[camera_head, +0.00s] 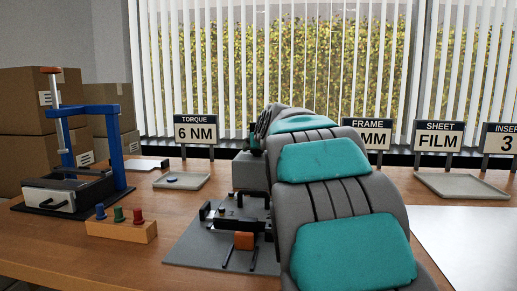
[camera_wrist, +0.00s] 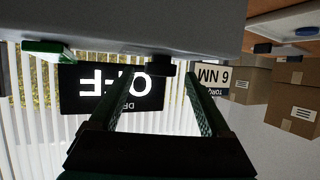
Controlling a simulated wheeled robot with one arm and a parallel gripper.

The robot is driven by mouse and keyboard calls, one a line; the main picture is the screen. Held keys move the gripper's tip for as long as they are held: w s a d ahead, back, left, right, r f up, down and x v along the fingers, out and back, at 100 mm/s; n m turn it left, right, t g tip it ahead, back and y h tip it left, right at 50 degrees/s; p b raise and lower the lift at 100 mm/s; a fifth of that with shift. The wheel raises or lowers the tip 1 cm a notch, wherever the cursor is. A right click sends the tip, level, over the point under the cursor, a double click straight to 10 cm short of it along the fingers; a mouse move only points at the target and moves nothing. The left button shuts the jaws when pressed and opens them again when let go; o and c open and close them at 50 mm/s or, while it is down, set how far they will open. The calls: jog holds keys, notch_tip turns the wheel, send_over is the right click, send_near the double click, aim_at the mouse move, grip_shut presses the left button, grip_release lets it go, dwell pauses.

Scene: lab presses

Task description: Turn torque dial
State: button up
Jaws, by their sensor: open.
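A dark round knob (camera_wrist: 161,67), which looks like the torque dial, sticks out from a grey housing (camera_wrist: 130,22) in the upside-down wrist view. My gripper (camera_wrist: 156,78) is open, with its two fingers on either side of the knob's position in the picture; I cannot tell whether they touch it. A black display reading OFF (camera_wrist: 112,86) shows behind the fingers. In the head view, my arm hides most of the grey press (camera_head: 250,172) and the dial. The torque sign (camera_head: 195,130) reads 6 NM; it also shows in the wrist view (camera_wrist: 212,78).
A green piece (camera_wrist: 48,48) sits beside the housing. A blue-framed press (camera_head: 122,150) and a block with red, green and blue knobs (camera_head: 122,232) stand at left. A tray (camera_head: 205,181) lies behind. Cardboard boxes (camera_head: 25,95) fill the left back.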

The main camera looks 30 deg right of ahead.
jog(key=b+v, duration=0.1)
jog(key=v, duration=0.6)
jog(key=shift+s, duration=0.2)
jog(key=shift+a, duration=0.1)
